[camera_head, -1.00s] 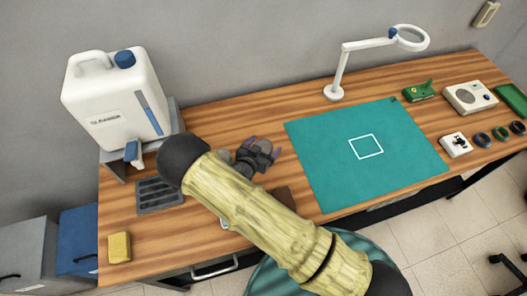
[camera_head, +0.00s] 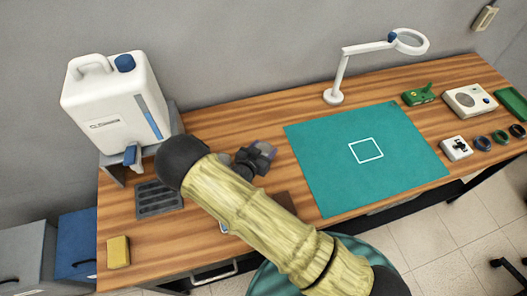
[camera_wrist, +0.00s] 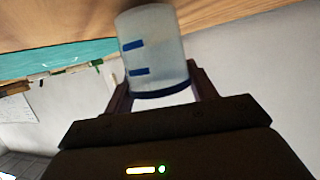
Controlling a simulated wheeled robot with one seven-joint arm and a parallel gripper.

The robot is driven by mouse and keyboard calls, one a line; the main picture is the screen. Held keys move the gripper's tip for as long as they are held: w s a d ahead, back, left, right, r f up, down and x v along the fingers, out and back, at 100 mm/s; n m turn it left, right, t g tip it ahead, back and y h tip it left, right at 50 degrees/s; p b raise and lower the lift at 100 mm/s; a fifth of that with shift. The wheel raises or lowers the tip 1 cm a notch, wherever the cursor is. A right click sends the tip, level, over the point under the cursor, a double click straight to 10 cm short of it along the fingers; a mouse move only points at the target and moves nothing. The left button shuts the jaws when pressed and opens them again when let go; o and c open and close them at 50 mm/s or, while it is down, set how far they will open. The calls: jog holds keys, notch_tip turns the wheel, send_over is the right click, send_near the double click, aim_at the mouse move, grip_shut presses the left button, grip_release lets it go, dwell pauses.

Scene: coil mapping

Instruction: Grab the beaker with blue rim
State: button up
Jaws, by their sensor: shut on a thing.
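The beaker with blue rim (camera_wrist: 152,45) is a pale, translucent cup with short blue marks on its side. In the wrist view it appears upside down, its dark blue rim toward my gripper. My gripper (camera_wrist: 160,80) has a finger on each side of the beaker near the rim and is shut on it. In the head view my gripper (camera_head: 262,151) is over the wooden bench, left of the green mat. There the beaker is small and mostly hidden by the gripper. I cannot tell whether its base touches the bench.
A green mat (camera_head: 320,180) with a white square covers the bench's middle. A white canister (camera_head: 105,105) stands at the left, with a dark drain grate (camera_head: 160,197) and a yellow sponge (camera_head: 118,251) nearby. A magnifier lamp (camera_head: 334,97) stands behind the mat.

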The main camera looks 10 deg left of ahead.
notch_tip(320, 180, up, 9)
jog(key=b, duration=0.2)
dwell(0.3)
dwell(0.4)
